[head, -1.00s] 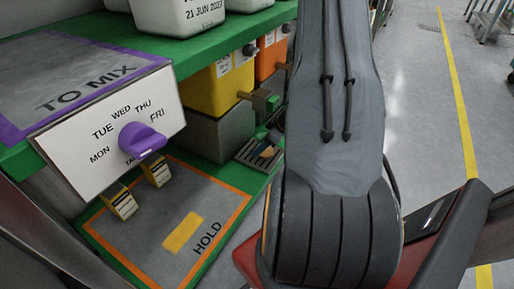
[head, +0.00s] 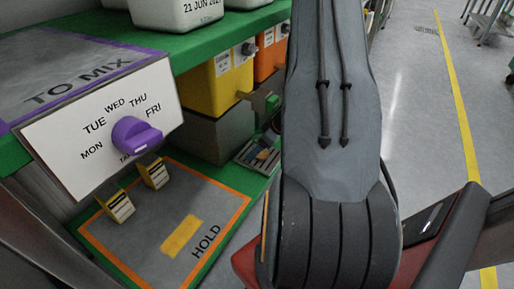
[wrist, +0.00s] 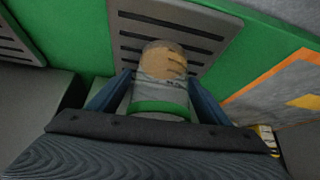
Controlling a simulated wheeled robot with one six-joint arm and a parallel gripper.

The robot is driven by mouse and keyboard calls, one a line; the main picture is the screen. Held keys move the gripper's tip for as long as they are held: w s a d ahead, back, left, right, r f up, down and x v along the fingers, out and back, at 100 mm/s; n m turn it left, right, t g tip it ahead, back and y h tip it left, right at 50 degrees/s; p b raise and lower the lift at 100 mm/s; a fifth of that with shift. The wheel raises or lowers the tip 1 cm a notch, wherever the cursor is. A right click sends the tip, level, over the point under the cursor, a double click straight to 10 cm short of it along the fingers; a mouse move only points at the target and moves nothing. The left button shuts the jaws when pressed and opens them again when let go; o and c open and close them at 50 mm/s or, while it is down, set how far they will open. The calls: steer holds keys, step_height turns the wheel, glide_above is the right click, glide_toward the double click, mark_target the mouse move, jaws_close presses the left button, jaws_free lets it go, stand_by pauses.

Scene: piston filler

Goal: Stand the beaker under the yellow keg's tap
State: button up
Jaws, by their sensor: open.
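The yellow keg (head: 207,93) stands on the lower shelf in the head view, with its tap (head: 243,97) pointing right. A slotted drip grate (head: 245,154) lies below the tap's side. The wrist view shows a slotted grate (wrist: 212,42) on green shelf. The clear beaker (wrist: 160,88), with a green band and something tan showing at its far end, is between the blue fingers of my gripper (wrist: 160,80). The fingers are open, one on each side; contact is unclear. Over the grate, I cannot tell whether the beaker touches it. In the head view my arm hides the gripper.
An orange keg (head: 268,58) stands beyond the yellow one. The HOLD mat (head: 233,198) lies in front, mostly bare. The TO MIX mat (head: 60,50) is above. Open floor is at right.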

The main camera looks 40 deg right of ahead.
steer(key=p+v, duration=0.3)
steer(key=v, duration=0.3)
steer(key=shift+w+p, duration=0.15)
steer(key=shift+p, duration=0.15)
steer(key=s+d+p, duration=0.4)
steer(key=s, duration=0.6)
steer(key=shift+s+d+f+p, duration=0.3)
steer(key=shift+s+d+p, duration=0.05)
steer(key=shift+s+p, duration=0.05)
